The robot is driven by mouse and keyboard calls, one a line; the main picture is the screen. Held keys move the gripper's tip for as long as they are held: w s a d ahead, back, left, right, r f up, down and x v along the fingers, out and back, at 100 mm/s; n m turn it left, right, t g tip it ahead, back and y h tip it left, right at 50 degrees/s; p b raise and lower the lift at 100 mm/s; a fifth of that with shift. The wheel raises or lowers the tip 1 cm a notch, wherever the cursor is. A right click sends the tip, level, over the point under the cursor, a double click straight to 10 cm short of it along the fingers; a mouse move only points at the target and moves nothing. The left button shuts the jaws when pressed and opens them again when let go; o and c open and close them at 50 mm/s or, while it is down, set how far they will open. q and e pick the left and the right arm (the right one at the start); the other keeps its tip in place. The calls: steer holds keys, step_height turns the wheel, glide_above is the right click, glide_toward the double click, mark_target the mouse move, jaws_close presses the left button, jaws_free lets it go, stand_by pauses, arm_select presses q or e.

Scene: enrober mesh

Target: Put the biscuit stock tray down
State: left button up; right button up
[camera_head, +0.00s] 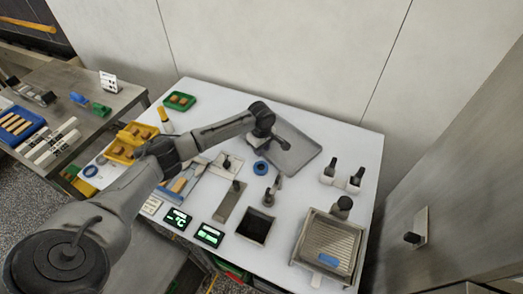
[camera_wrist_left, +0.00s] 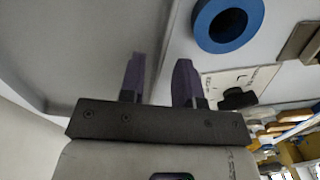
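A grey, empty-looking tray (camera_head: 300,148) lies on the white table at the back, tilted in the picture; its flat grey face also fills the left of the left wrist view (camera_wrist_left: 60,50). Yellow trays (camera_head: 117,157) with biscuits stand at the table's left, partly behind my left arm. I cannot tell which one is the biscuit stock tray. My left gripper (camera_head: 268,136) is at the grey tray's left edge. In the left wrist view its fingers (camera_wrist_left: 160,82) stand apart with a clear gap, near the tray's rim; contact is unclear. My right gripper is not in view.
A blue ring (camera_head: 260,168) lies close to my left gripper. A green tray (camera_head: 191,101) of biscuits is at the back left. Black-handled tools, a dark square container (camera_head: 257,228) and a wire mesh unit (camera_head: 328,246) occupy the front right. A wall rises behind the table.

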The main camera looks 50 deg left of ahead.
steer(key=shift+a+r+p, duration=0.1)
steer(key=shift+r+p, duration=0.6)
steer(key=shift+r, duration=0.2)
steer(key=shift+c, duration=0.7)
arm_select(q)
step_height(320, 180, up, 11)
